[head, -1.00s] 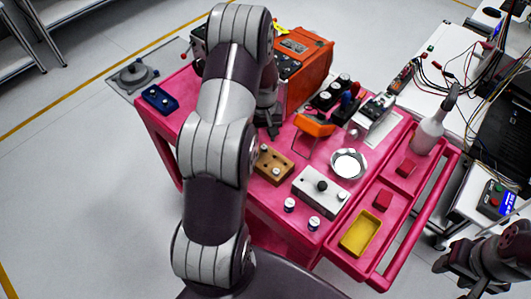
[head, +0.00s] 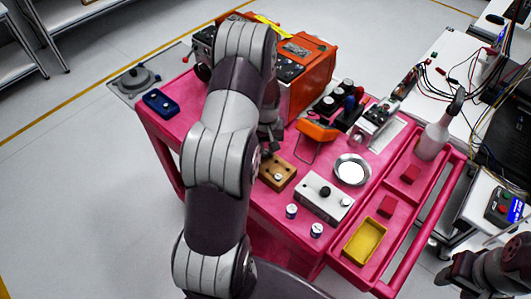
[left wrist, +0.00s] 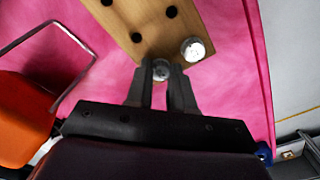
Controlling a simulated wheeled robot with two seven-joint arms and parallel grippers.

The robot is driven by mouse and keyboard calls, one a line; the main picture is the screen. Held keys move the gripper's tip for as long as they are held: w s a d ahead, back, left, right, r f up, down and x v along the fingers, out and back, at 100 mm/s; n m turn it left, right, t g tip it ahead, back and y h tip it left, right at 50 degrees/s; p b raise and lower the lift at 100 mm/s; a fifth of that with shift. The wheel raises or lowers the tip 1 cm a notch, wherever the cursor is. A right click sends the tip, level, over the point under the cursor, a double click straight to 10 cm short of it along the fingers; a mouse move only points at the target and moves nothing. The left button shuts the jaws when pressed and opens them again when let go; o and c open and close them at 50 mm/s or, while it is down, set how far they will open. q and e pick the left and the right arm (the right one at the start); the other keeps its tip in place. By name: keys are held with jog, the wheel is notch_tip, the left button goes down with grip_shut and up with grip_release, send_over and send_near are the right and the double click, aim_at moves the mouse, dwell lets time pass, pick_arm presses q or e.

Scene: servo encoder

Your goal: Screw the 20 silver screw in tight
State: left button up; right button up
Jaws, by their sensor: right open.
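A wooden block with dark holes (head: 270,177) lies on the pink cart, left of the white box; it also fills the top of the left wrist view (left wrist: 150,22). One silver screw (left wrist: 193,49) sits at the block's corner. Another silver screw (left wrist: 160,69) is between my left fingertips, at the block's edge. My left gripper (left wrist: 161,84) looks shut on this screw; how deep the screw sits is hidden. In the head view my left arm partly covers the gripper and block. My right gripper (head: 447,272) is open and empty at the lower right, off the cart.
On the cart (head: 262,222) stand a white box (head: 323,197), two small silver-topped cylinders (head: 291,211) (head: 316,230), a round metal dish (head: 351,170), an orange holder (head: 316,131) and a yellow tray (head: 365,241). The orange machine (head: 312,75) stands behind.

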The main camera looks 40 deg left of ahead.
aim_at(266, 151)
pick_arm(q)
jog(key=shift+c, duration=0.6)
notch_tip(266, 151, up, 5)
jog(key=p, duration=0.4)
jog(key=shift+r, duration=0.1)
